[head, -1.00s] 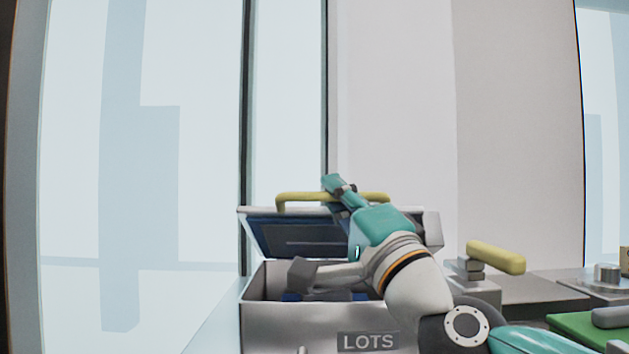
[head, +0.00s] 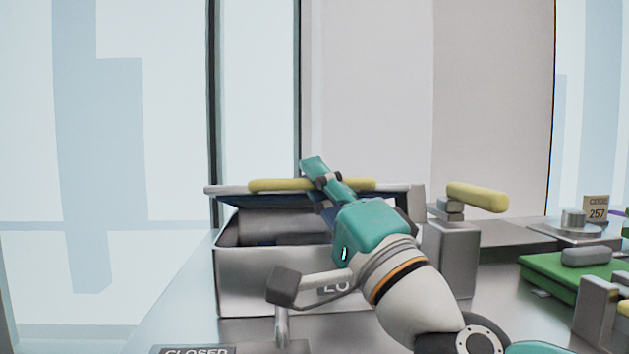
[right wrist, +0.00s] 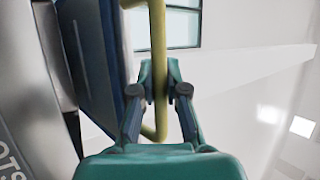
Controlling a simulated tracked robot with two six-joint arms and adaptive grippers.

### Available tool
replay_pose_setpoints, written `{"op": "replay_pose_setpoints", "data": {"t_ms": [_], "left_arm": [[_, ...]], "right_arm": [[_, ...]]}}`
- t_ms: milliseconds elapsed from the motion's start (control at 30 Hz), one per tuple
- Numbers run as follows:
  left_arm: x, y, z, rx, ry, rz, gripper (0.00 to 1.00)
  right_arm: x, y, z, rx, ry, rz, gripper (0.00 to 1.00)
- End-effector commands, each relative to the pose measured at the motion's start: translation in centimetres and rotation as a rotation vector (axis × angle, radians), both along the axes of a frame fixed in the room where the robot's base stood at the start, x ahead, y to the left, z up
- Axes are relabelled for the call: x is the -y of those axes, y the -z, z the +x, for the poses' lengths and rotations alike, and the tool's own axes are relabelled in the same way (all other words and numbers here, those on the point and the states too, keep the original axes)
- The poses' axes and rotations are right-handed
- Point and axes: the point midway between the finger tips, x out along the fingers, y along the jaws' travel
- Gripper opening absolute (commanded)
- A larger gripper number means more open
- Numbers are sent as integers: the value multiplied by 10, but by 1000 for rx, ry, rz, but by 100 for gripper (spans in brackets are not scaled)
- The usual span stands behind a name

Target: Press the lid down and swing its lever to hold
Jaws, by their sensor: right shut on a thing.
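A grey metal bin (head: 250,280) with a label on its front, partly covered by my arm, stands on the bench. Its hinged lid (head: 225,190) is tilted, with a dark gap between its front edge and the bin. The lid's yellow handle (head: 270,185) is held by my right gripper (head: 325,180). In the right wrist view the yellow handle (right wrist: 158,60) passes between the two fingers (right wrist: 160,95). A lever with a yellow grip (head: 477,197) sits on a grey block right of the bin, clear of my gripper. My left gripper is not in view.
A plate reading CLOSED (head: 193,350) lies at the front edge. At right are a green board (head: 545,268) with a grey piece, a round metal part (head: 573,218) and a sign reading 257 (head: 596,210). The bench left of the bin is clear.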

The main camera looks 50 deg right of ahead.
Motion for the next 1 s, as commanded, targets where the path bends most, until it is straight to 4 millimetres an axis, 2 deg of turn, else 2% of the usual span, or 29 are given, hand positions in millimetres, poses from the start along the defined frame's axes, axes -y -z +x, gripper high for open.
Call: {"op": "replay_pose_setpoints", "data": {"t_ms": [33,200,467,633,767,1000], "left_arm": [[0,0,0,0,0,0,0],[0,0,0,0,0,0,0],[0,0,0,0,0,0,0],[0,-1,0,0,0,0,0],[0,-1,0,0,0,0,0],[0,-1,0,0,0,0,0]], "right_arm": [[-1,0,0,0,-3,-2,14],[0,0,0,0,-1,-2,39],[1,-1,-1,2,1,-1,39],[1,-8,-1,4,2,0,39],[1,-24,-1,6,0,2,39],[0,-66,-1,8,-3,1,39]]}}
